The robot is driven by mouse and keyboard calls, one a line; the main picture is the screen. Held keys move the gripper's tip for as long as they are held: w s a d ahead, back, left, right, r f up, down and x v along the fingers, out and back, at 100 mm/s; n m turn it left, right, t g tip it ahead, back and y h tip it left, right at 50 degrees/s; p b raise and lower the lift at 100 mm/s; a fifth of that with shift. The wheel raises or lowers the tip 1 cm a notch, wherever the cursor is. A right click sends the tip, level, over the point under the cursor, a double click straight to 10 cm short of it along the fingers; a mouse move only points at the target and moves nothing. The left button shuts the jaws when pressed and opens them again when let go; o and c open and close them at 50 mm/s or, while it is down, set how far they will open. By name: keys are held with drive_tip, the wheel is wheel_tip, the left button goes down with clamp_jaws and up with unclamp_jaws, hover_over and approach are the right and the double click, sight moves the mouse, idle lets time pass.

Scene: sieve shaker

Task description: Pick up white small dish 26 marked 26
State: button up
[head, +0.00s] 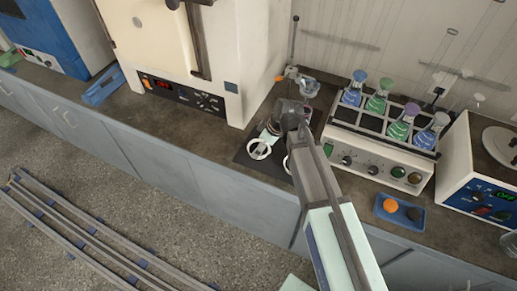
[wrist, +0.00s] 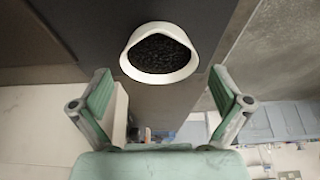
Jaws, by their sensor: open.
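A white small dish (wrist: 160,68) with dark granular contents shows in the wrist view, just beyond and between my fingertips. No number can be read on it. In the head view a white dish (head: 259,150) stands on a dark mat (head: 243,157), beside my gripper (head: 272,128). A second white dish (head: 286,163) is mostly hidden behind my arm, so I cannot tell which one is marked 26. In the wrist view my gripper (wrist: 160,76) is open and empty, its two green-padded fingers spread wider than the dish.
A shaker with several coloured flasks (head: 383,130) stands right of my arm. A blue tray (head: 399,212) with an orange ball and a dark ball lies in front of it. A large cream oven (head: 180,60) stands left of the mat. The counter's front edge runs close by.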

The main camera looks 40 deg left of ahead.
drive_tip(key=shift+p+x, duration=0.4)
drive_tip(key=shift+x, duration=1.05)
drive_tip(key=shift+c, duration=0.4)
drive_tip(key=c, duration=0.9)
drive_tip(key=shift+c, duration=0.2)
drive_tip(key=shift+r, duration=0.15)
